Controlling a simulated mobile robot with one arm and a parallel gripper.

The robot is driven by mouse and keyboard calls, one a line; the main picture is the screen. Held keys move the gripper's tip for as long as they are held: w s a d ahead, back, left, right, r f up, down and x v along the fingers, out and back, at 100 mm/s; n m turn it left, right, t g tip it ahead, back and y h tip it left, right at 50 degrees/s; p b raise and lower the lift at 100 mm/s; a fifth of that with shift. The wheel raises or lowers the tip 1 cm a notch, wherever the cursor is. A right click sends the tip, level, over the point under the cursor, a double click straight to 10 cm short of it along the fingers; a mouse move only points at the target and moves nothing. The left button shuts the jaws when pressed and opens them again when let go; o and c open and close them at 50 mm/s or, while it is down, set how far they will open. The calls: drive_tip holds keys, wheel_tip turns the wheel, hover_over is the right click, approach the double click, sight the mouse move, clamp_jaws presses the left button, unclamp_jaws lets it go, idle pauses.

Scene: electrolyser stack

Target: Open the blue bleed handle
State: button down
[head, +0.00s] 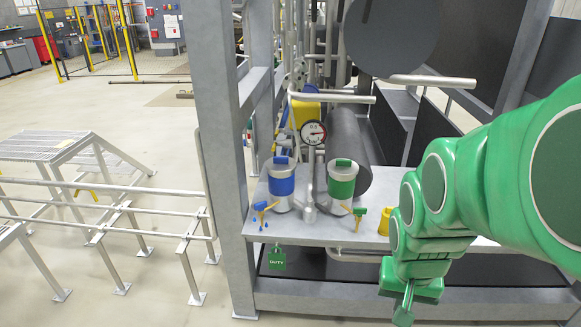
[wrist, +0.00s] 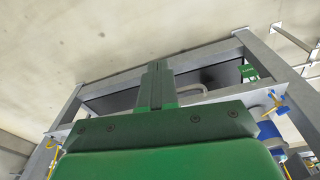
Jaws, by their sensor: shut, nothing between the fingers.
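The blue bleed handle (head: 261,206) sits on a small brass valve below the blue-topped canister (head: 282,184), near the left front of the shelf. In the wrist view, a small blue and brass piece (wrist: 278,101) at the right looks like this valve. My gripper (head: 406,301) is at the right, low in front of the shelf's edge, well apart from the blue handle. Its fingers (wrist: 156,84) are together in the wrist view, with nothing between them.
A green-topped canister (head: 342,178) with a green bleed handle (head: 360,212) stands right of the blue one. A yellow cup (head: 385,219) is beside it. A green DUTY tag (head: 278,258) hangs below the shelf edge. A grey frame post (head: 222,130) stands at the left.

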drive_tip(key=w+f+m+t, duration=0.1)
drive_tip(key=w+f+t, duration=0.15)
drive_tip(key=w, duration=0.75)
drive_tip(key=w+f+m+t, duration=0.2)
drive_tip(key=w+f, duration=0.1)
drive_tip(key=w, duration=0.6)
drive_tip(key=w+a+f+m+t+y, duration=0.1)
drive_tip(key=w+a+f+t, duration=0.25)
drive_tip(key=w, duration=0.55)
drive_tip(key=w+a+f+m+t+y, duration=0.1)
drive_tip(key=w+a+f+t+y, duration=0.1)
drive_tip(key=w+a+f, duration=0.45)
drive_tip(key=m+t+y, duration=0.4)
drive_tip(key=y, duration=0.4)
approach(265, 204)
drive_tip(key=x, duration=0.6)
drive_tip(key=shift+w+a, duration=0.2)
drive_tip(key=shift+w, duration=0.1)
